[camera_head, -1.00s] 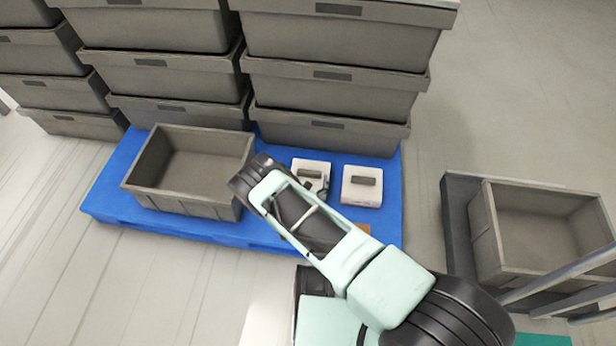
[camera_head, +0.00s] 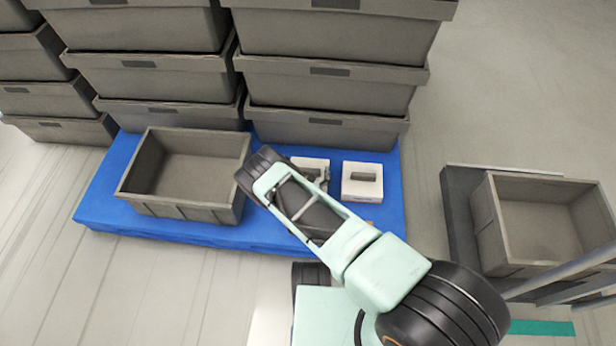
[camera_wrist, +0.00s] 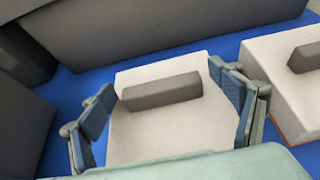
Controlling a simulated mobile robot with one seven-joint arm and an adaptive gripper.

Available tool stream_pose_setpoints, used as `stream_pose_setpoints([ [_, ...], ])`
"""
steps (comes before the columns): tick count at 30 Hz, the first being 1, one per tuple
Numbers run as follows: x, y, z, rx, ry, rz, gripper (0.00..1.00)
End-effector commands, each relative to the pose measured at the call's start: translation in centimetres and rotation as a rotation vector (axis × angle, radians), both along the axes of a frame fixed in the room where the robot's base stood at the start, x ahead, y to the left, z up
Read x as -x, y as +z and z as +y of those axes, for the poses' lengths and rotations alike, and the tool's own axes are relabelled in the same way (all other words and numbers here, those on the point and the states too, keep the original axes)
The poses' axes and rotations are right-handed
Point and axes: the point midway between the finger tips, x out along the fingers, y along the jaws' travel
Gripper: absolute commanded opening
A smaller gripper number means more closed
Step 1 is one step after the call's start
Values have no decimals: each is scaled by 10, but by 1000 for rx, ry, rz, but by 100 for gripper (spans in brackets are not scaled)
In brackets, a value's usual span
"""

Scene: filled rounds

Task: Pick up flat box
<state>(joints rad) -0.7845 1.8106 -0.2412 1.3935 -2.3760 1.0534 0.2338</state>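Two white flat boxes, each with a grey bar on top, sit on the blue pallet (camera_head: 385,215). The left box (camera_head: 312,163) is partly hidden by my arm in the head view. The right box (camera_head: 362,190) is in full view. In the wrist view the left box (camera_wrist: 150,132) lies between the fingers of my gripper (camera_wrist: 162,85), one on each side. The fingers are spread, with a gap at the left; I cannot tell whether the right finger touches. The right box (camera_wrist: 268,60) is close beside the right finger.
An empty grey crate (camera_head: 185,212) stands on the pallet at left. Stacked grey crates (camera_head: 325,90) rise behind the boxes. Another empty crate (camera_head: 500,240) stands on a dark base at right. A small brown thing (camera_head: 371,224) shows partly behind my arm.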

Motion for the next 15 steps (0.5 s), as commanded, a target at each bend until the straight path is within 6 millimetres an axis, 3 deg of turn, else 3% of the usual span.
stream_pose_setpoints([
  [1, 0, 0, 0, 0, 0, 0, 76],
  [15, -1, 1, 1, -1, 1, -3, 27],
])
